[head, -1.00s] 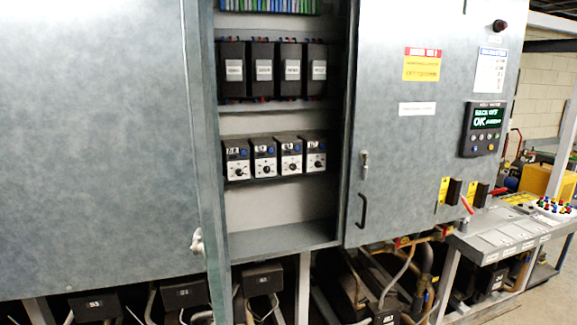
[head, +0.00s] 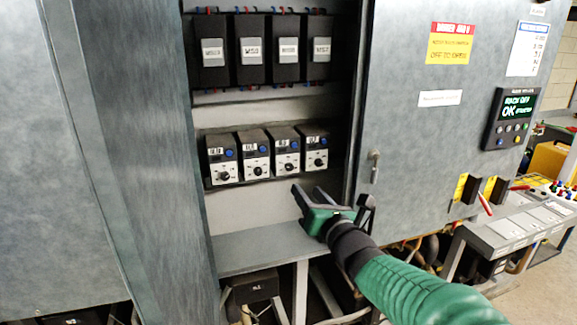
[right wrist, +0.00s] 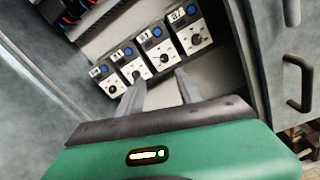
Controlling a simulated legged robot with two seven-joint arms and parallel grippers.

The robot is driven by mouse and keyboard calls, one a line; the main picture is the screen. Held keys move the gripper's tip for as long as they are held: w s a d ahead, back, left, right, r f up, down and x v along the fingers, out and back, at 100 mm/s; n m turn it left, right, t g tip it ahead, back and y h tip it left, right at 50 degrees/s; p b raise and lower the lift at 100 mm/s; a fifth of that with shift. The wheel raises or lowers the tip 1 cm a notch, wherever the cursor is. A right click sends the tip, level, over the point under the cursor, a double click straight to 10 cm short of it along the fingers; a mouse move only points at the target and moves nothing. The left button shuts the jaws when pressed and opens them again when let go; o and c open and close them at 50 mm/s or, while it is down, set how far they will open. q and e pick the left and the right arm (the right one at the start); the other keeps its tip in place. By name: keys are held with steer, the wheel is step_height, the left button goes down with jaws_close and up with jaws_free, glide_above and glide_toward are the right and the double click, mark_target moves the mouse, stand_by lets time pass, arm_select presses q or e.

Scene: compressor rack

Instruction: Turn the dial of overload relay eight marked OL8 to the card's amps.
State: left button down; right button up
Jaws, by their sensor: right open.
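A row of several overload relays sits on the lower rail in the open cabinet bay. In the head view these are the first relay (head: 222,160), the second (head: 254,156), the third (head: 286,151) and the rightmost (head: 314,148). Each has a white face, a dark dial and a blue button. Their labels are too small to tell which is OL8. My right gripper (head: 308,191) is open and empty, below and in front of the right-hand relays. In the right wrist view its open fingers (right wrist: 160,84) point toward the relay row, apart from it. My left gripper is out of view.
Dark labelled blocks (head: 250,48) fill the rail above. The open cabinet door (head: 120,150) stands at left. A closed door (head: 410,150) on the right bears a handle, a yellow warning sign (head: 450,45), a white sheet (head: 527,48) and a display (head: 512,117). A bare shelf (head: 265,248) lies below.

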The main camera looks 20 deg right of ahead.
steer(key=p, duration=0.2)
glide_toward(291, 168)
steer(key=a, duration=0.1)
steer(key=w+p, duration=0.1)
steer(key=w, duration=0.1)
steer(key=w+p, duration=0.1)
steer(key=w, duration=0.2)
steer(key=w+p, duration=0.1)
steer(key=w, duration=0.1)
steer(key=shift+w+d, duration=0.35)
steer(key=shift+d, duration=0.05)
steer(key=shift+w, duration=0.2)
steer(key=shift+a, duration=0.35)
steer(key=shift+w+a, duration=0.15)
steer(key=shift+a, duration=0.05)
steer(key=c, duration=0.4)
steer(key=shift+d, duration=0.1)
steer(key=c, duration=0.5)
steer(key=shift+d, duration=0.2)
jaws_close()
